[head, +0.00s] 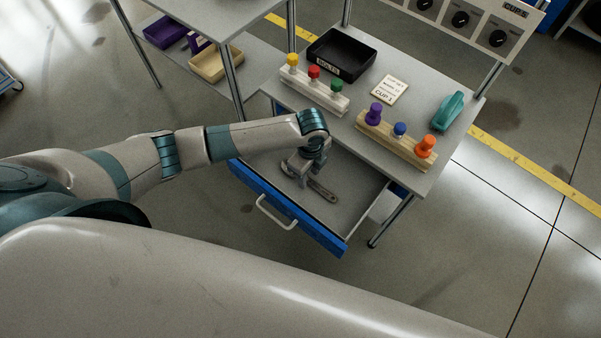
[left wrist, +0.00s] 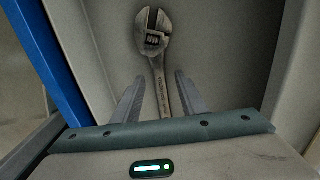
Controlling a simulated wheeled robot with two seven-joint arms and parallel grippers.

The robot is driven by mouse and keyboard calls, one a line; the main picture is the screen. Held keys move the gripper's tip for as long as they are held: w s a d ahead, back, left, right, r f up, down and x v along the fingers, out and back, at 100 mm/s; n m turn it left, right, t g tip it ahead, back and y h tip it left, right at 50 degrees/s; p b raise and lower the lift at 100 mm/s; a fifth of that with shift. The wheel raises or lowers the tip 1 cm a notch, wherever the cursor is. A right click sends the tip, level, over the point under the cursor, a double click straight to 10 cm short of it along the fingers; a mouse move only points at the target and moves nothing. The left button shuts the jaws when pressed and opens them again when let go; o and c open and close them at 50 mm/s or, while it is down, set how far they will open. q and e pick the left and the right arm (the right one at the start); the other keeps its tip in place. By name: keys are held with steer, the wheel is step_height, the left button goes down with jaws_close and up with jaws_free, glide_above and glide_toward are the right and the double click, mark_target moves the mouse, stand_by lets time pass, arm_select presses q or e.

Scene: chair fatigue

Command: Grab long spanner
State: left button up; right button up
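The long spanner (head: 322,191) is a grey adjustable wrench lying on the floor of the open blue-fronted drawer (head: 345,212). In the left wrist view the spanner (left wrist: 157,55) has its jaw head at the top, and its handle runs down between my fingers. My left gripper (head: 296,172) reaches down into the drawer over the spanner and hides part of it. In the left wrist view my left gripper (left wrist: 158,88) is open, with a finger on each side of the handle and gaps between. The handle's lower end is hidden by the gripper body. My right gripper is not in view.
The drawer front with its handle (head: 277,213) stands pulled out under the worktable (head: 345,122). On the table are a black tray (head: 341,56), wooden blocks with coloured knobs (head: 395,143), a card (head: 390,90) and a teal object (head: 447,110). Drawer walls are close around my gripper.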

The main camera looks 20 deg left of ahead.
arm_select(q)
steer(key=shift+f, duration=0.45)
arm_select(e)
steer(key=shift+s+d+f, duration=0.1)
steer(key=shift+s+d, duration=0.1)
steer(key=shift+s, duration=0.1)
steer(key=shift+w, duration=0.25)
arm_select(q)
jaws_close()
steer(key=shift+r, duration=0.15)
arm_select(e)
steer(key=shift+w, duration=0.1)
